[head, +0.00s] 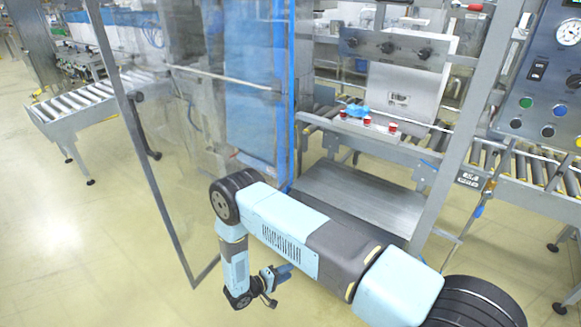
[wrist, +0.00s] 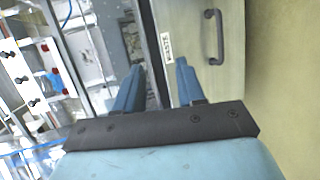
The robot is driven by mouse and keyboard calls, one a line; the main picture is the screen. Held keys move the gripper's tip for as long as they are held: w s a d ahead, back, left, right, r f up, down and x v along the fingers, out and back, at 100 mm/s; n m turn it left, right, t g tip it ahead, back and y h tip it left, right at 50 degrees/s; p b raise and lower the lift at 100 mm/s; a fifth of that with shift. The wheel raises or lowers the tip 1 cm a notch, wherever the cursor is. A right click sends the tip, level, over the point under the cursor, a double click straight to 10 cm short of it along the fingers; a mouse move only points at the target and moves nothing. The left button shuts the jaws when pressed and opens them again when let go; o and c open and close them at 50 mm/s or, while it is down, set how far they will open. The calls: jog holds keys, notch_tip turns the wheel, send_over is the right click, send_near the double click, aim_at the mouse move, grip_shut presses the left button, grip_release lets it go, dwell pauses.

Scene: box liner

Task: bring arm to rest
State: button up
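My gripper (head: 279,284) hangs low in front of the machine in the head view, at the end of my bent arm, above the pale floor. In the wrist view my gripper (wrist: 158,76) shows two blue fingers standing well apart with nothing between them. A grey panel edge and a pale door with a dark handle (wrist: 214,37) lie beyond the fingers. The wrist view is tilted, so the distance to that door cannot be told.
A transparent door (head: 190,150) with a metal frame stands to the left of my arm. A control panel (head: 550,75) and a roller conveyor (head: 545,172) are at the right. Another roller conveyor (head: 90,97) stands at the left. Open floor (head: 60,230) lies at the lower left.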

jog(key=w+r+m+g, duration=0.25)
jog(key=w+r, duration=0.25)
jog(key=r, duration=0.7)
jog(key=d+r+m+g+y, duration=0.15)
jog(key=d+r, duration=0.25)
jog(key=r, duration=0.7)
jog(key=w+d+r+m+g+y, duration=0.1)
jog(key=d+r+g, duration=0.25)
jog(key=r, duration=0.75)
jog(key=d+r+m+g+y, duration=0.1)
jog(key=d+r, duration=0.4)
jog(key=r, duration=0.6)
jog(key=s+d+r+y, duration=0.1)
jog(key=s+d+r, duration=0.25)
jog(key=r, duration=0.25)
jog(key=s+d+r+m+y, duration=0.1)
jog(key=s+d+r+y, duration=0.1)
jog(key=s+d+r, duration=0.3)
jog(key=s+d+r+y, duration=0.1)
jog(key=s+r, duration=0.2)
jog(key=r, duration=0.4)
jog(key=s+d+r+t+y, duration=0.1)
jog(key=s+r, duration=0.3)
jog(key=s, duration=0.4)
jog(key=s+d+r+t+y, duration=0.2)
jog(key=s+r+t+y, duration=0.1)
jog(key=s, duration=0.6)
jog(key=shift+d+r+m+t+y, duration=0.15)
jog(key=shift+r+m+t+y, duration=0.25)
jog(key=shift+r+t, duration=0.2)
